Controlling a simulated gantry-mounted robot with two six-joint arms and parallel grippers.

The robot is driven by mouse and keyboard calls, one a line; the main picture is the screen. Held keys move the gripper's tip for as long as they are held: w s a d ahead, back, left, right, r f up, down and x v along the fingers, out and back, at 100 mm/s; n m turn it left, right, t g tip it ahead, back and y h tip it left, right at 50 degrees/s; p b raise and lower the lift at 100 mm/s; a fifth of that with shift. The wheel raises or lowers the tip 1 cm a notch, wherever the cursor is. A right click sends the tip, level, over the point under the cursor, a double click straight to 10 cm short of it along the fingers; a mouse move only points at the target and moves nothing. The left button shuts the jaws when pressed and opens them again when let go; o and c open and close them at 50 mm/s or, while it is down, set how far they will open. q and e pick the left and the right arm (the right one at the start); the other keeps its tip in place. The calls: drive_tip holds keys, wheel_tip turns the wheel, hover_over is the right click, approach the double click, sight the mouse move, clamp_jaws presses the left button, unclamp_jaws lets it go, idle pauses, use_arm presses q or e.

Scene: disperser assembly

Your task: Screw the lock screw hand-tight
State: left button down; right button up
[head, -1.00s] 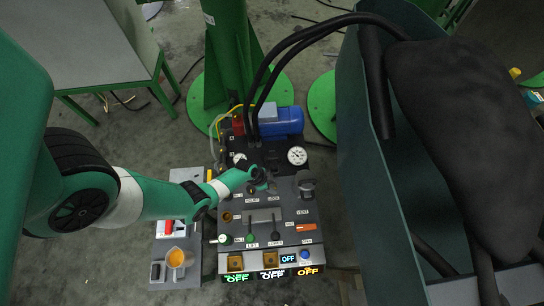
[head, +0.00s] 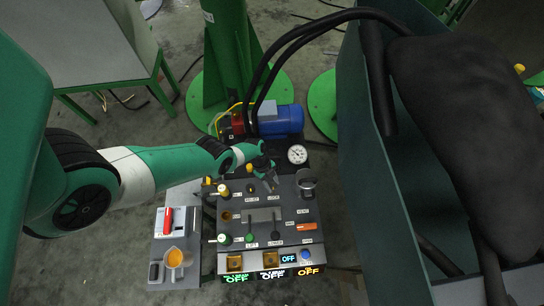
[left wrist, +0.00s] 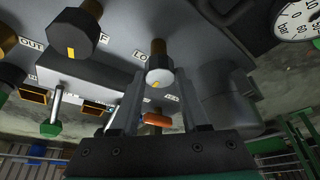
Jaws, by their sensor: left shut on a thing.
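In the head view the left gripper (head: 266,172) is over the upper middle of the grey control panel (head: 290,212), just above the LOCK label. The gripper mostly hides the screw there. My right gripper is not in view.
A pressure gauge (head: 297,154) and a blue motor (head: 284,121) stand behind the panel. Black hoses arch overhead.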

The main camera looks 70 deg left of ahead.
use_arm(q)
drive_tip(key=shift+m+g+b, duration=0.4)
drive_tip(key=shift+m+b, duration=0.15)
drive_tip(key=shift+m, duration=0.45)
drive_tip(key=shift+c, duration=2)
unclamp_jaws()
drive_tip(key=w+p+v, duration=0.1)
drive_tip(key=p+v, duration=0.5)
drive_tip(key=v, duration=0.1)
drive_tip(key=shift+s+a+r, duration=0.15)
drive_tip(key=shift+s+r, duration=0.05)
drive_tip(key=shift+s, duration=0.25)
